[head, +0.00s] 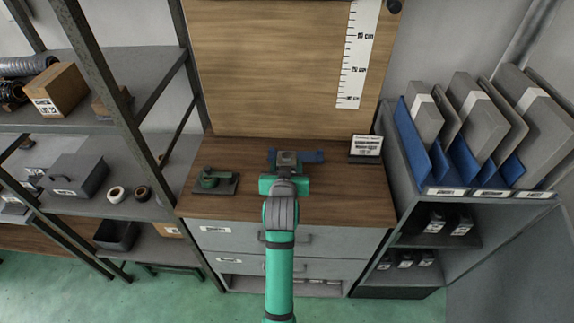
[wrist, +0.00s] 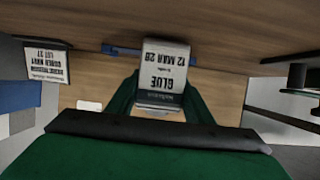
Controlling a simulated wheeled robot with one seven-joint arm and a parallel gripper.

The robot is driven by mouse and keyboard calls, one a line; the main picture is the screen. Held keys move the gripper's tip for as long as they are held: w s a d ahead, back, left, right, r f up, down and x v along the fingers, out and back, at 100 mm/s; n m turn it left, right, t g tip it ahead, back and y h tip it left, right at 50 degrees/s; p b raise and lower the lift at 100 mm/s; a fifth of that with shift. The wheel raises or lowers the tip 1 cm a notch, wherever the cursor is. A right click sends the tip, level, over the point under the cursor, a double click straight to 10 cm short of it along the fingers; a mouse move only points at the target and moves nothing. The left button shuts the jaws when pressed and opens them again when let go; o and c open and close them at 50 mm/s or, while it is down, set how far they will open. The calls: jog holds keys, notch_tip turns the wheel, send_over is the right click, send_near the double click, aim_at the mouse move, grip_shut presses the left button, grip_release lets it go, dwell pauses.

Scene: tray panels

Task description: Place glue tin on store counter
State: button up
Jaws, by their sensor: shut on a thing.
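The glue tin (wrist: 163,72) is a pale, boxy tin with a printed "GLUE 12 MAR 28" label, upside down in the wrist view. In the head view its greyish top (head: 287,157) shows at the end of my green arm. My gripper (head: 286,167) is shut on the tin, with a green finger on each side of it. They are over the middle back of the store counter (head: 335,203), which has a brown wooden top over grey drawers. I cannot tell whether the tin's base touches the counter; my gripper hides much of it.
A label stand (head: 366,148) stands at the back right. A blue strip (head: 313,156) lies beside the tin. A wooden backboard (head: 270,70) rises behind. The counter's front right is clear.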

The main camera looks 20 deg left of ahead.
jog(key=shift+w, duration=0.1)
jog(key=shift+f, duration=0.1)
jog(key=shift+f, duration=0.1)
jog(key=o, duration=1.3)
jog(key=shift+s, duration=0.2)
jog(key=v, duration=1.2)
